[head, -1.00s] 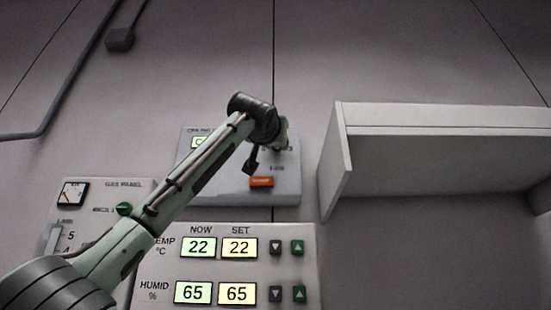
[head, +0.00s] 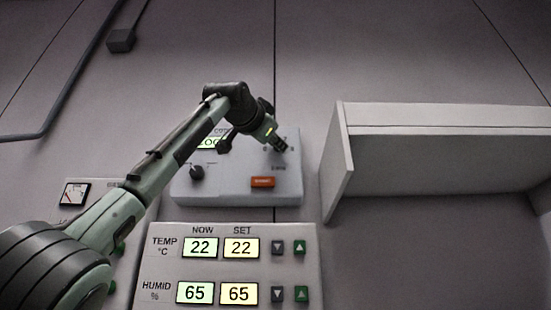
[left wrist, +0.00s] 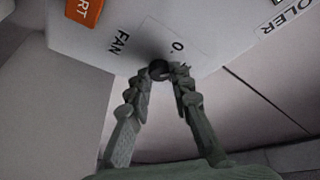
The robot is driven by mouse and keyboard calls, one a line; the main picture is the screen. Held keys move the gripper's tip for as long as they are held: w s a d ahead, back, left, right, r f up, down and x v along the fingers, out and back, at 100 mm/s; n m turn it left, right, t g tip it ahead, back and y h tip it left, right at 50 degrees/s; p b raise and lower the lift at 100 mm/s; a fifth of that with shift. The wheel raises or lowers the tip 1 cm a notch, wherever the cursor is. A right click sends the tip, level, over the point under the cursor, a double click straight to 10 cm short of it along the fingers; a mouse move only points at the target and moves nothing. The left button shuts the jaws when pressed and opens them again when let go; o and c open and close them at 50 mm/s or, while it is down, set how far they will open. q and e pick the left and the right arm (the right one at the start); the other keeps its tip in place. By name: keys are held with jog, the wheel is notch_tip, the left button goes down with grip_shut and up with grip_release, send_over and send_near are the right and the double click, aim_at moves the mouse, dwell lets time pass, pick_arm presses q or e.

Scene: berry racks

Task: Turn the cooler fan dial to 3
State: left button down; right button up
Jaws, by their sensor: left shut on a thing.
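The cooler panel (head: 230,187) is a pale box on the wall with a partly covered lit display. My left gripper (head: 284,148) is at its upper right, over the fan dial. In the left wrist view, my left gripper (left wrist: 165,75) has its fingertips closed around the small dark fan dial (left wrist: 159,69). The printed word FAN and a 0 show beside the dial. The fingers hide most of the dial and its other marks, so I cannot read its setting. My right gripper is not in view.
The cooler panel also bears a dark knob (head: 197,173) and an orange button (head: 262,182). Below is a temperature and humidity panel (head: 215,268). A gas panel (head: 75,193) is partly behind my left arm. A white shelf (head: 440,117) juts out at the right.

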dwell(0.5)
pick_arm(q)
jog(key=c, duration=1.3)
grip_release()
jog(key=shift+c, duration=0.2)
jog(key=v, duration=1.2)
jog(key=shift+r, duration=0.1)
